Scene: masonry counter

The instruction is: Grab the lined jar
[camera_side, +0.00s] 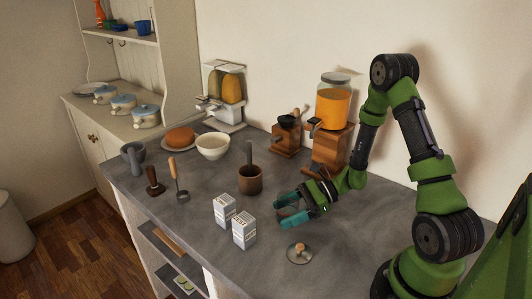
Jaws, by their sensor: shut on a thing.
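My gripper (282,210) has teal fingers and reaches in from the right, low over the grey counter. It is shut on a small greyish round thing (289,211) that shows between the fingers. This looks like the lined jar, but the fingers hide most of it, and I cannot make out any lines. I cannot tell whether it still touches the counter. A round lid with a light knob (299,250) lies on the counter in front of my gripper.
Two printed cartons (244,231) stand left of my gripper. A brown mortar with a pestle (250,180) is behind them. Wooden grinders (287,137) stand at the wall. A white bowl (213,146) sits farther left. The counter's front right is mostly clear.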

